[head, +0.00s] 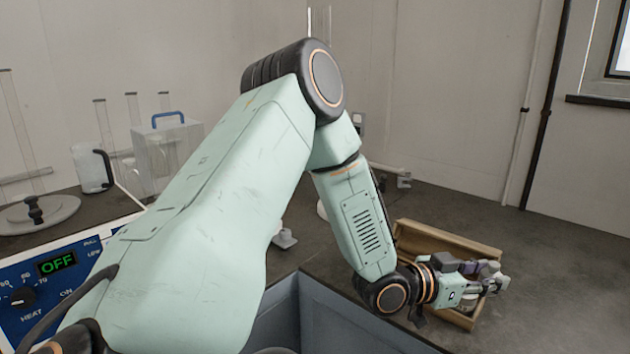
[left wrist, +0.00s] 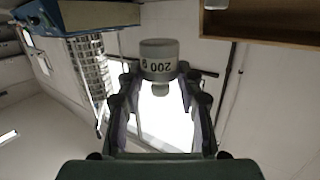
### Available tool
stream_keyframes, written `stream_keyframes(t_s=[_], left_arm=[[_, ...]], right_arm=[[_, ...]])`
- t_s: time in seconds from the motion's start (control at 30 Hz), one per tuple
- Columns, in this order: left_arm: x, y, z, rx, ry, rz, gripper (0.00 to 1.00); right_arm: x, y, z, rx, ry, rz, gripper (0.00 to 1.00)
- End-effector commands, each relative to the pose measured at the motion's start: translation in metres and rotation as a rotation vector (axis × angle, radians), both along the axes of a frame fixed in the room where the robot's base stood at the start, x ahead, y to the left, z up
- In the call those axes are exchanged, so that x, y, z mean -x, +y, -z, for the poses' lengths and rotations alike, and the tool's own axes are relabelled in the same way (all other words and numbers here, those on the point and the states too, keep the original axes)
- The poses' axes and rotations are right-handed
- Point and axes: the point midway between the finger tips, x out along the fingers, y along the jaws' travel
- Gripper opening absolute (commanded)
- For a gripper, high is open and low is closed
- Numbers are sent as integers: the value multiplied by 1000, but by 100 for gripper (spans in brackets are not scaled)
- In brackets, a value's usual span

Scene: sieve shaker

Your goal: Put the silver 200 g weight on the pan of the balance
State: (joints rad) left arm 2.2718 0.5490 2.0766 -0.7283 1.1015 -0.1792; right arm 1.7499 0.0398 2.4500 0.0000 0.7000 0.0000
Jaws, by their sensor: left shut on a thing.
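The silver 200 g weight (left wrist: 159,58) is between the fingertips of my left gripper (left wrist: 160,76), with its label upside down in the left wrist view. The gripper is shut on it. In the head view my left gripper (head: 487,282) is over the right part of an open wooden box (head: 455,240). The weight is mostly hidden by the fingers there. I cannot make out the balance or its pan for certain in either view. My right gripper is not in view.
A blue heater panel (head: 50,285) reading OFF, a jug (head: 92,168) and a clear container with a blue handle (head: 168,145) stand at the left. The dark bench top (head: 560,265) is clear right of the box. My left arm hides the middle.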

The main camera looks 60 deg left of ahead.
Motion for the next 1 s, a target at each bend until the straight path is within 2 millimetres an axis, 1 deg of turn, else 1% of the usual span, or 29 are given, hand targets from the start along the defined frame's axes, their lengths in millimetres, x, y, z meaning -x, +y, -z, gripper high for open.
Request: stream_keyframes(t_s=[0.03, 0.07, 0.1, 0.17, 0.23, 0.37, 0.4, 0.47, 0.5, 0.67, 0.7, 0.77, 0.8, 0.87, 0.9, 0.97, 1.0], left_arm=[[-9, 21, -20, 4, -8, -56, 0], [-13, 32, -27, 4, -8, -87, 0], [-19, 48, -35, 5, -7, -129, 0], [-25, 72, -49, 5, -8, -192, 0], [-31, 100, -64, 6, -7, -265, 0], [-37, 154, -90, 7, -6, -400, 0], [-38, 171, -98, 6, -5, -443, 0], [-37, 197, -109, 8, -4, -506, 0], [-36, 214, -116, 8, -4, -548, 0], [-25, 284, -140, 7, -2, -717, 0], [-21, 301, -145, 7, -2, -761, 0], [-13, 328, -151, 8, -1, -826, 0], [-7, 345, -155, 6, -1, -869, 0], [4, 371, -159, 6, 1, -934, 0], [12, 388, -160, 5, 1, -978, 0], [25, 413, -162, 4, 2, -1046, 0], [34, 428, -162, 3, 3, -1088, 0]], right_arm=[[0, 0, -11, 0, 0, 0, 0], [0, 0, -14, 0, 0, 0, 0], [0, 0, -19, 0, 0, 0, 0], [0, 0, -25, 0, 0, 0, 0], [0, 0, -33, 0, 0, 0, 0], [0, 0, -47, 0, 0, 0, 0], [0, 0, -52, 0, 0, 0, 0], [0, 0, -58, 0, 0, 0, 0], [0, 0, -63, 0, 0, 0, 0], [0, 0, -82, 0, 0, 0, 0], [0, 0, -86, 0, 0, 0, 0], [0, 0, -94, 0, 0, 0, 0], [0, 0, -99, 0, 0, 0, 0], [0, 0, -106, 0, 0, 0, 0], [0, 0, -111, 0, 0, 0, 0], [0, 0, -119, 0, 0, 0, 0], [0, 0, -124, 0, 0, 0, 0]])
